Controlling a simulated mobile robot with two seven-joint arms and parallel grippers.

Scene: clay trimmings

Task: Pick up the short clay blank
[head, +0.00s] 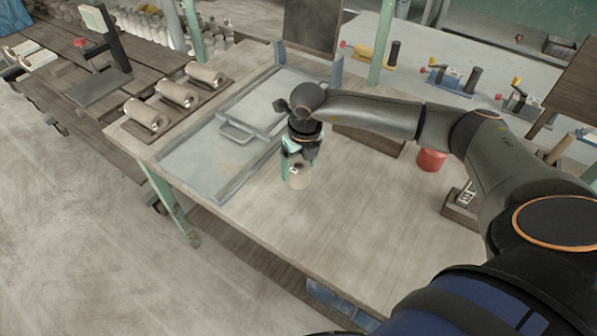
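A short beige clay blank (299,182) stands upright on the wooden table (330,235), near the middle of the head view. My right gripper (296,171) points down right over it. A pale green finger shows at the blank's left side, and the gripper hides the blank's upper part. I cannot tell whether the fingers are closed on the blank or only around it. My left gripper is not in view.
Several beige rolls (178,95) rest on boards at the table's left edge. A red container (431,159) stands to the right, near a small block holder (462,212). The table's front is clear.

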